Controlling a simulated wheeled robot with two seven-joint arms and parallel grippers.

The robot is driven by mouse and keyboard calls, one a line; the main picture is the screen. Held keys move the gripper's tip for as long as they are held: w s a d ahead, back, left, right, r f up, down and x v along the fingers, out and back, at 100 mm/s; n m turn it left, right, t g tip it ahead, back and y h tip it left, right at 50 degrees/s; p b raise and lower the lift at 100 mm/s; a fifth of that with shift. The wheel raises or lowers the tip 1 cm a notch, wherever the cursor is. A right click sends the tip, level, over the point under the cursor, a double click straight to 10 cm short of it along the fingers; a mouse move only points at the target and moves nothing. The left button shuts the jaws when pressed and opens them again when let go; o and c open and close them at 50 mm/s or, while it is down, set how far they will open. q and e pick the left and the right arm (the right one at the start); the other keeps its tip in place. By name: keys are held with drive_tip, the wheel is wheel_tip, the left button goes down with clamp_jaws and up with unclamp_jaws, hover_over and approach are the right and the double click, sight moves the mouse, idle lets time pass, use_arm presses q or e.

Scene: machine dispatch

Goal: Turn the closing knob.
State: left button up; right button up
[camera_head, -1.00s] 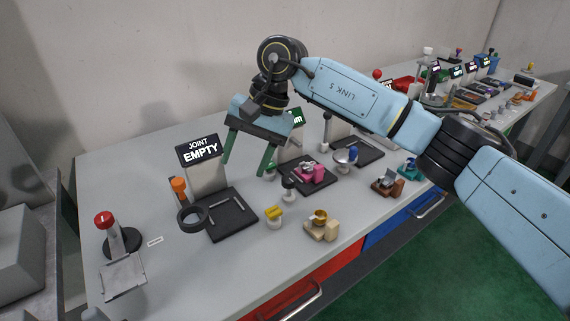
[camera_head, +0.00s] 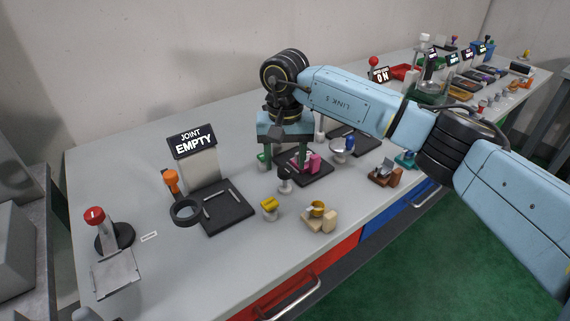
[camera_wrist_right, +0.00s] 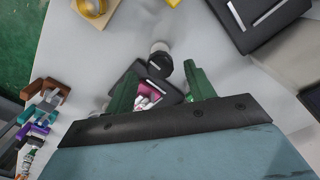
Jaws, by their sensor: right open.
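My right gripper (camera_head: 284,160) is open and points down over the second station, its two green fingers apart. Below and between the fingers is a pink part (camera_head: 313,163) on that station's black base plate (camera_head: 318,178). In the right wrist view the pink part (camera_wrist_right: 150,93) shows between the green fingers, apart from them as far as I can see. A black-topped knob (camera_head: 284,175) with a pale foot stands in front of the base; it also shows in the wrist view (camera_wrist_right: 160,62). A green knob (camera_head: 263,160) is partly hidden by the gripper. I cannot tell which is the closing knob.
To the left is a station with a "JOINT EMPTY" sign (camera_head: 193,142), an orange knob (camera_head: 171,181) and a black ring (camera_head: 185,211). A red-topped lever (camera_head: 95,216) stands further left. Yellow (camera_head: 269,206), tan (camera_head: 320,220) and brown (camera_head: 384,174) pieces line the front.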

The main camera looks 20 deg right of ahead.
use_arm(q)
drive_tip(key=shift+a, duration=0.2)
use_arm(e)
drive_tip(key=shift+f, duration=0.9)
drive_tip(key=shift+c, duration=0.3)
drive_tip(key=c, duration=0.7)
drive_tip(key=shift+c, duration=1.1)
use_arm(q)
drive_tip(key=shift+d, duration=0.55)
use_arm(e)
drive_tip(key=shift+m, duration=0.3)
